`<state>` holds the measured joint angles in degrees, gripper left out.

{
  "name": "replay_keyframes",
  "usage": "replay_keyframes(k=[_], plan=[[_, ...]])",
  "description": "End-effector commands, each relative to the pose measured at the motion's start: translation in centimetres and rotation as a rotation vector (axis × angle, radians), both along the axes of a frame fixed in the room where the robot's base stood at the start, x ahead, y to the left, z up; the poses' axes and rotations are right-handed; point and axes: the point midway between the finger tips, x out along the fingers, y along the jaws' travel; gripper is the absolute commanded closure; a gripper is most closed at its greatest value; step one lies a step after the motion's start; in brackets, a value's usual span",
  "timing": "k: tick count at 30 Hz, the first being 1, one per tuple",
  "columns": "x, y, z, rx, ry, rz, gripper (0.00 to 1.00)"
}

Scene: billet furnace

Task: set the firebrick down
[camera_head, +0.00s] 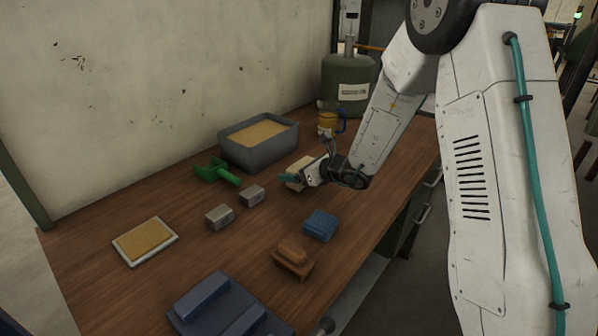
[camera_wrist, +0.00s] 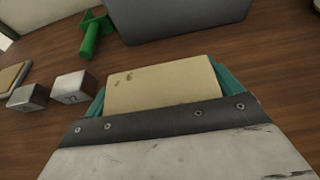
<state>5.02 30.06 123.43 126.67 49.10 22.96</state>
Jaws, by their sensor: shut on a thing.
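The firebrick is a pale yellow block (camera_wrist: 160,82) with a few dark pits on its face. My gripper (camera_wrist: 166,90) is shut on it, with a teal finger pad at each side. In the head view, the firebrick (camera_head: 296,172) is partly hidden by my gripper (camera_head: 297,179), low over the wooden bench (camera_head: 185,265). I cannot tell whether its underside touches the bench.
A grey sand bin (camera_head: 236,157) and green tool (camera_head: 209,172) are left of my gripper, with two metal blocks (camera_head: 219,217) nearer. A blue block (camera_head: 320,225), brown wooden piece (camera_head: 292,254) and sand-colored tray (camera_head: 146,241) lie nearer. A mug (camera_head: 327,123) stands behind.

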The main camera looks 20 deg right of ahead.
Motion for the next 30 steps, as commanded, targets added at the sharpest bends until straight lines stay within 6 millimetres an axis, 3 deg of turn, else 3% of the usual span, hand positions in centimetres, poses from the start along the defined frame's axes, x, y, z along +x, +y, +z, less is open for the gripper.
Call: replay_keyframes(k=[12,13,23,30], plan=[[0.0,0.0,-0.9,0.0,-0.002,-0.001,0.41],[0.0,0.0,-0.9,0.0,-0.002,-0.001,0.01],[-0.1,-0.2,-0.4,-0.001,-0.002,-0.001,0.0],[-3.2,-2.5,1.2,-0.001,-0.003,-0.003,0.0]])
